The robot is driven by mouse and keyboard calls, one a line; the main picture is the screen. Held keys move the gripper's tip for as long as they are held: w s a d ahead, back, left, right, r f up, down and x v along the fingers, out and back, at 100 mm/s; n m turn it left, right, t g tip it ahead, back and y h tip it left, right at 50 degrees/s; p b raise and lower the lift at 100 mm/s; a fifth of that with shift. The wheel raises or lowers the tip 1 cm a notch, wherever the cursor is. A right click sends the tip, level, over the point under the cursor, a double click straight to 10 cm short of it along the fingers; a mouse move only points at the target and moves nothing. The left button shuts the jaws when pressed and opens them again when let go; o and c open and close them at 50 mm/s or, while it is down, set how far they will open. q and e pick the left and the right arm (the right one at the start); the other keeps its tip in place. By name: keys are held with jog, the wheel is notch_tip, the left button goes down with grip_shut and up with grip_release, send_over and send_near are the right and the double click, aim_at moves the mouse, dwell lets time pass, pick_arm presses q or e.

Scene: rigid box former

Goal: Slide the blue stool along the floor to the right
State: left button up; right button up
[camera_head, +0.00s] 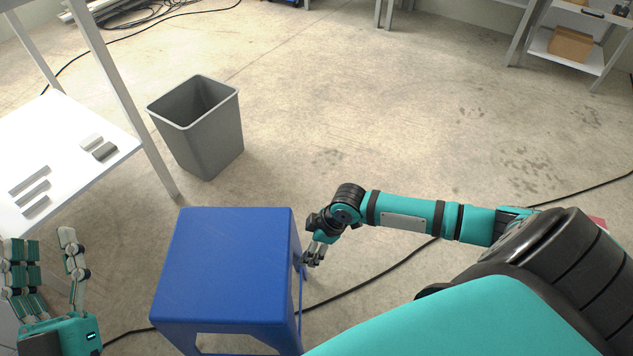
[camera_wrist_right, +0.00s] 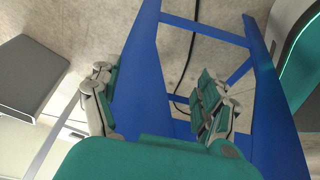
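The blue stool (camera_head: 225,262) stands upright on the floor, with its flat square seat facing up. In the right wrist view its blue legs and crossbars (camera_wrist_right: 205,27) fill the middle and right. My right gripper (camera_head: 313,257) is low against the stool's right side. In the right wrist view its fingers (camera_wrist_right: 158,100) are spread apart, with part of a blue leg between them; no firm grip shows, and contact is unclear. My left gripper (camera_head: 45,262) is open and empty at the lower left, apart from the stool.
A grey bin (camera_head: 212,140) stands behind the stool to the left. A white table (camera_head: 60,135) with small grey blocks is at the left. A black cable (camera_head: 370,278) crosses the floor right of the stool. Shelving with a cardboard box (camera_head: 570,45) is far right; open floor lies between.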

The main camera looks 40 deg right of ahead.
jog(key=shift+v, duration=2.25)
jog(key=x, duration=1)
jog(key=shift+w+f, duration=0.2)
jog(key=shift+f, duration=0.15)
jog(key=shift+s, duration=0.1)
